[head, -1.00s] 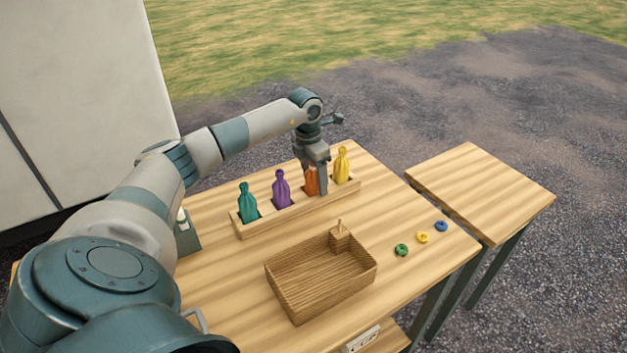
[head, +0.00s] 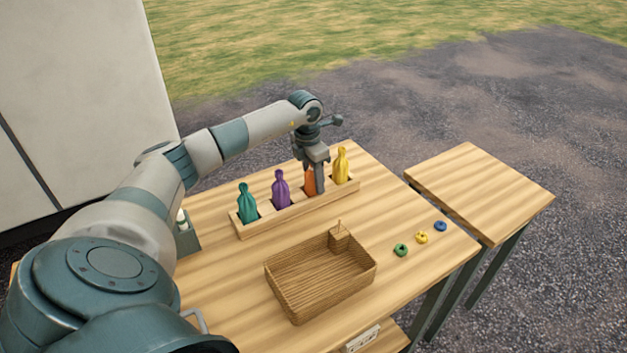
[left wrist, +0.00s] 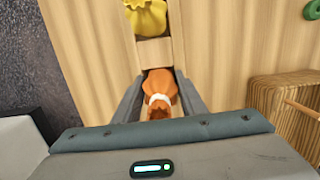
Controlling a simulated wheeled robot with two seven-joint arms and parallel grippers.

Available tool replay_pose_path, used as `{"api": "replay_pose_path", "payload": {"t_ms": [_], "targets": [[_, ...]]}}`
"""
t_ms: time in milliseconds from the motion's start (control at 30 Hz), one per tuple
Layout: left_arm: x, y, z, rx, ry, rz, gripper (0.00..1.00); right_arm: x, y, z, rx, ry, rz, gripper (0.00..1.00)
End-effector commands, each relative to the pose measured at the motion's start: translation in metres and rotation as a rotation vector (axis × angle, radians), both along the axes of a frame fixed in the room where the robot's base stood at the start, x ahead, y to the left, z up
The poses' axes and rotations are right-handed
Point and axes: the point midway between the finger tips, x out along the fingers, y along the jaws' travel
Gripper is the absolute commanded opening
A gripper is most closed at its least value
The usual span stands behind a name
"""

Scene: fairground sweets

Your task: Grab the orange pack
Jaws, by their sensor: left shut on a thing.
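The orange pack (head: 310,184) stands in the long wooden rack (head: 262,227), between the purple pack (head: 281,190) and the yellow pack (head: 341,166). My left gripper (head: 319,185) points down over it and is shut on it, hiding much of it in the head view. In the left wrist view the orange pack (left wrist: 159,88) lies between the two fingers, with a white band around its neck. The yellow pack (left wrist: 146,15) shows just beyond it in the rack. My right gripper is not in view.
A teal pack (head: 247,203) stands at the rack's left end. A bare side table (head: 482,190) stands further right.

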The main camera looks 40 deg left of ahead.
Motion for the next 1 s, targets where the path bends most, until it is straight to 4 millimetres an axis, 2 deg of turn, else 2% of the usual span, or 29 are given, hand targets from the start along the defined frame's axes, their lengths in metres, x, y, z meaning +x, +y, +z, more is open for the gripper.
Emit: {"api": "replay_pose_path", "payload": {"t_ms": [267,467,600,633,700,1000], "targets": [[0.001,0.000,0.012,0.001,-0.003,-0.001,0.12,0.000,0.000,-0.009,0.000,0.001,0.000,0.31],[0.001,0.001,0.040,0.001,-0.006,0.000,0.12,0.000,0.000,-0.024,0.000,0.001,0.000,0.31],[0.011,-0.027,0.055,-0.001,-0.005,-0.005,0.12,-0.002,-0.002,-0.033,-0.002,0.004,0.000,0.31],[0.013,-0.032,0.058,-0.001,-0.005,-0.004,0.12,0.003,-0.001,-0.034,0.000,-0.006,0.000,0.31],[0.018,-0.045,0.066,-0.001,-0.006,-0.005,0.12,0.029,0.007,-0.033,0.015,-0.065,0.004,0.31],[0.034,-0.089,0.095,0.000,-0.003,-0.003,0.12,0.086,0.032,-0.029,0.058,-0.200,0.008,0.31]]}}
